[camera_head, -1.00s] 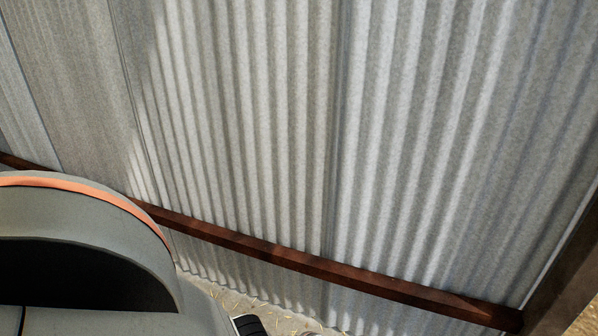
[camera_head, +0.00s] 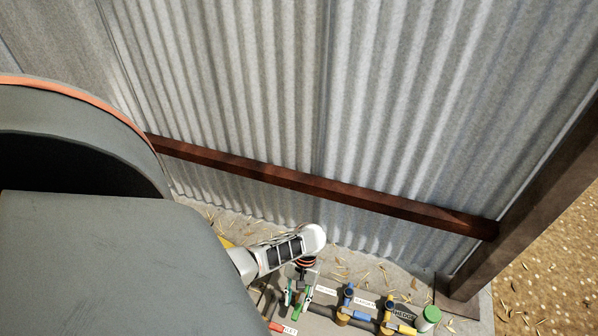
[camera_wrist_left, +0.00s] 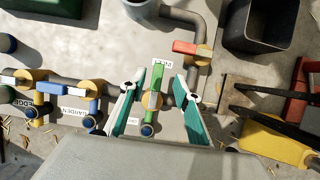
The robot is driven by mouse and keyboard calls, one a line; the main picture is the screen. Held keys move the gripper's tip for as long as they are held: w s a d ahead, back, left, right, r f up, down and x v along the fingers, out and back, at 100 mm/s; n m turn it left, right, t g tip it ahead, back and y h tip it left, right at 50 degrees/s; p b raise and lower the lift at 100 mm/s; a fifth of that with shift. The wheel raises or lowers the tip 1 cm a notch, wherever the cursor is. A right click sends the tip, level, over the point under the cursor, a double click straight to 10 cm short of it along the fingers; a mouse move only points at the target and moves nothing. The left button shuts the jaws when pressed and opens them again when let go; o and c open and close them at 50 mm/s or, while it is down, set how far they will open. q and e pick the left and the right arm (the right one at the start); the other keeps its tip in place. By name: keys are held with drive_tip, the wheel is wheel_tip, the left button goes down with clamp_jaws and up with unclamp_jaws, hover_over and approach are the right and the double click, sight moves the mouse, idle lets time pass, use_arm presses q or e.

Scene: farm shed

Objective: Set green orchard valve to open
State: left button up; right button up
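The valve with the green handle (camera_wrist_left: 157,79) shows in the left wrist view, on a grey pipe with a yellow body. The handle runs roughly up and down in that picture, across the pipe. My left gripper (camera_wrist_left: 160,85) is open, with one teal-padded finger on each side of the handle. I cannot tell if either finger touches it. In the head view my left gripper (camera_head: 299,292) points down over the valve board and hides much of this valve. My right gripper is in neither view.
A red handle (camera_wrist_left: 184,48) is close by. A dark bin (camera_wrist_left: 258,27) stands nearby. A corrugated wall (camera_head: 300,100) rises behind.

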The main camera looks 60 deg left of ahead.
sight(299, 304)
use_arm(q)
drive_tip(key=shift+v, duration=2.55)
